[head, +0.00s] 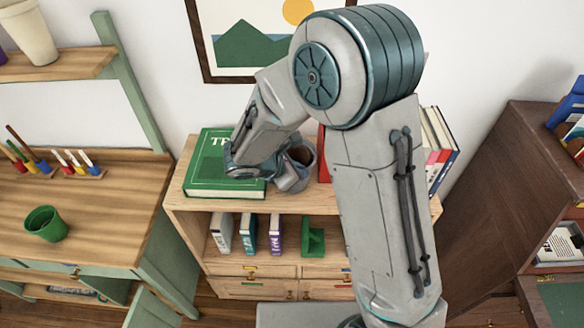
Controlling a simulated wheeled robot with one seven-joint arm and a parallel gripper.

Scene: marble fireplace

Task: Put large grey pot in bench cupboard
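What looks like the grey pot (303,156), with a dark brown inside, stands on top of the low wooden bookcase. My arm reaches down to it from above, and my gripper (288,178) is right against its near left side. The fingers are mostly hidden by my wrist, so I cannot tell whether they are closed on the pot. The bench (95,205), with a wooden top and green frame, stands at the left. A green door panel (150,308) shows at its lower right, apparently swung open; the cupboard inside is mostly out of view.
A large green book (212,180) lies left of the pot on the bookcase (190,205); upright books (438,140) stand at right. A small green pot (45,223) and paint holders (82,165) sit on the bench. A dark wooden cabinet (500,185) stands at right.

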